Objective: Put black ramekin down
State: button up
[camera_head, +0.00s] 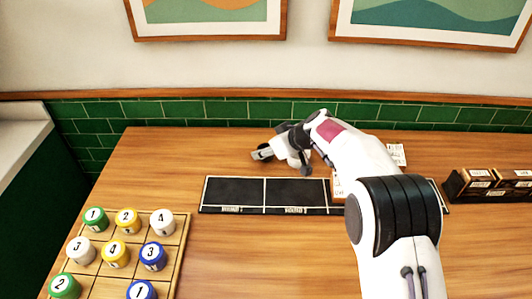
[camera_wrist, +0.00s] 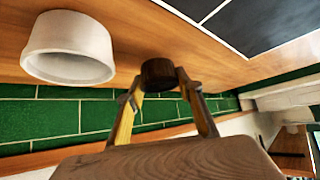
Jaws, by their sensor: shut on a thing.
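My gripper (camera_wrist: 158,84) has its two fingers closed on a small, dark, round thing, which I take to be the black ramekin (camera_wrist: 158,72). In the wrist view it appears against the wooden table, close to the green tiled wall; I cannot tell whether it touches the wood. In the head view my gripper (camera_head: 264,153) is low behind the black mat (camera_head: 234,191), and the ramekin cannot be made out clearly there. A white ramekin (camera_wrist: 68,50) shows to the left in the wrist view, apart from my fingers.
A wooden grid board (camera_head: 183,238) with numbered green, yellow, white and blue pieces lies at the front left. A dark rack with labelled boxes (camera_head: 490,182) stands at the right. White cards (camera_head: 397,155) are behind my arm. The table's back left is clear.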

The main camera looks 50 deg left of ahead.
jog(key=shift+f, duration=0.75)
jog(key=shift+f, duration=0.15)
jog(key=o, duration=1.2)
jog(key=shift+o, duration=0.2)
jog(key=shift+r, duration=0.2)
jog(key=shift+v, duration=1.15)
jog(key=v, duration=0.9)
jog(key=shift+d+r, duration=0.2)
jog(key=shift+d, duration=0.05)
